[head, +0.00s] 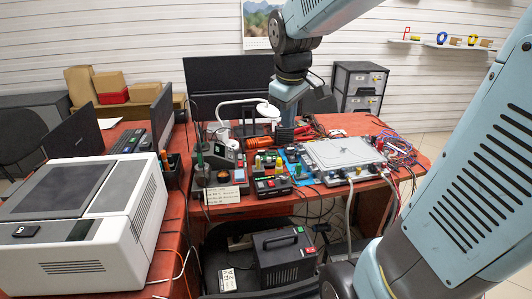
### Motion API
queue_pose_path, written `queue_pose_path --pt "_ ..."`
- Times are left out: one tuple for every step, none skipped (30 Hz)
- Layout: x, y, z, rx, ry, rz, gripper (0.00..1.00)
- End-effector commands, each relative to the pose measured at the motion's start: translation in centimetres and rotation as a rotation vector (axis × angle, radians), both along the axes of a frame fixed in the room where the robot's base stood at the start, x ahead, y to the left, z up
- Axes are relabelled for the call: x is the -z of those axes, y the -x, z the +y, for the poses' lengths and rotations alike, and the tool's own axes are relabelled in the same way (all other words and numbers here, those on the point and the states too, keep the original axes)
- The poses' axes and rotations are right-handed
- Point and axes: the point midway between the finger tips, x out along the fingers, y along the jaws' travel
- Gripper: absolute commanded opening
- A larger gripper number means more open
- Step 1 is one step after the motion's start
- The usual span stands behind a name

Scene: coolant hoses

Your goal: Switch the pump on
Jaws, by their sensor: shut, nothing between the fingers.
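No unit is readably labelled as the pump, so I cannot tell which one it is. A small dark control box (272,187) with red and green buttons sits at the table's front edge. A black ventilated box (286,258) with small coloured controls on its front stands below the table. My arm reaches down from the top to the back middle of the table. My gripper (285,134) is at its end, small and dark, above the bench devices and apart from the black box. It is shut and empty; its fingertips are hard to make out.
A grey flat-lidded case (345,152) and tangled cables (398,150) lie on the right of the red table (225,212). A large white printer-like machine (85,225) stands at left. A dark monitor (228,88) stands behind. My arm link blocks the right foreground.

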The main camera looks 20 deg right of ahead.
Motion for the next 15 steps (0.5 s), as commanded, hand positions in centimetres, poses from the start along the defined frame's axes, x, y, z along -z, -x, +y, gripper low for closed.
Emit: queue_pose_path --pt "-0.6 1.4 -0.1 0.045 -0.014 -0.028 0.0" --pt "-0.9 2.2 -0.2 0.074 -0.026 -0.041 0.0" --pt "-1.3 3.2 -0.3 0.114 -0.041 -0.06 0.0" --pt "-1.5 4.0 -0.3 0.142 -0.053 -0.072 0.0" --pt "-1.7 4.7 -0.4 0.17 -0.065 -0.086 0.0" --pt "-1.9 5.7 -0.5 0.207 -0.083 -0.103 0.0" --pt "-2.0 6.5 -0.5 0.236 -0.097 -0.118 0.0" --pt "-2.2 7.2 -0.6 0.264 -0.111 -0.13 0.0" --pt "-2.3 8.2 -0.7 0.3 -0.131 -0.147 0.0" --pt "-2.4 8.9 -0.8 0.326 -0.146 -0.159 0.0" --pt "-2.4 9.5 -0.8 0.353 -0.161 -0.169 0.0" --pt "-2.4 10.4 -0.9 0.386 -0.181 -0.183 0.0" --pt "-2.5 11.0 -1.0 0.408 -0.197 -0.193 0.0" --pt "-2.4 11.5 -1.0 0.427 -0.21 -0.201 0.0" --pt "-2.4 12.1 -1.0 0.453 -0.227 -0.212 0.0"
